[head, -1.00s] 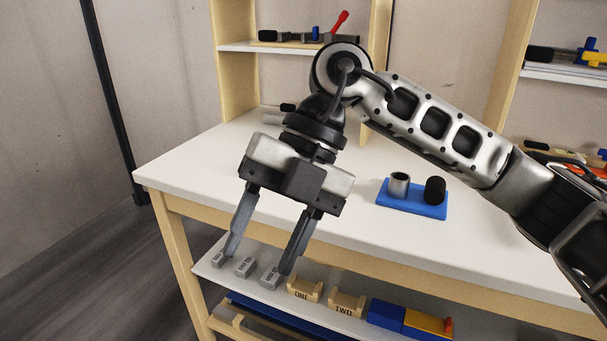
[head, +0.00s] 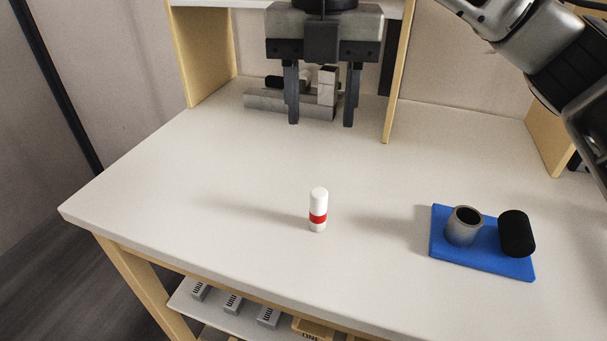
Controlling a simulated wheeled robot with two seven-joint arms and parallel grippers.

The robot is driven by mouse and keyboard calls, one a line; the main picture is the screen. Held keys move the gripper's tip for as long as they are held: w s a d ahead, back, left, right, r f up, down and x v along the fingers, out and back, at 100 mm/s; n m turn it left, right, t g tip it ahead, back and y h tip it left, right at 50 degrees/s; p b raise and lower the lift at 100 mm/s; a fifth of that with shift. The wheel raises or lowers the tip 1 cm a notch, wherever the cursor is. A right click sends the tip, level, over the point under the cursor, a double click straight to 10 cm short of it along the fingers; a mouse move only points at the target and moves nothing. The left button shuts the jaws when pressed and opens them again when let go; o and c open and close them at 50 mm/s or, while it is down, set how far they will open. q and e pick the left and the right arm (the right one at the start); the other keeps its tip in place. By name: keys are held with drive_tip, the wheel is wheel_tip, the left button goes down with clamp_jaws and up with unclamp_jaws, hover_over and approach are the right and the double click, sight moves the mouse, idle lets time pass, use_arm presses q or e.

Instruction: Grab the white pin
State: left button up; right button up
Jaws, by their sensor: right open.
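A white pin (head: 318,196) with a red band stands upright on the white table (head: 190,185), near the middle of the head view. My right gripper (head: 320,122) hangs behind and above it, toward the back of the table. Its two fingers point down, spread apart and empty, well clear of the pin. My left gripper does not show.
A blue base (head: 485,259) with a grey hollow cylinder (head: 463,227) and a black cylinder (head: 516,233) lies to the right. A grey fixture (head: 270,101) sits at the back, behind my fingers. Grey blocks (head: 233,302) lie on a lower shelf.

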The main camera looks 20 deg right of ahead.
sight(319, 191)
drive_tip(key=f, duration=0.9)
drive_tip(key=shift+s+f, duration=0.1)
drive_tip(key=shift+s, duration=0.3)
drive_tip(key=shift+w+f, duration=0.2)
drive_tip(key=shift+f, duration=2.95)
clamp_jaws()
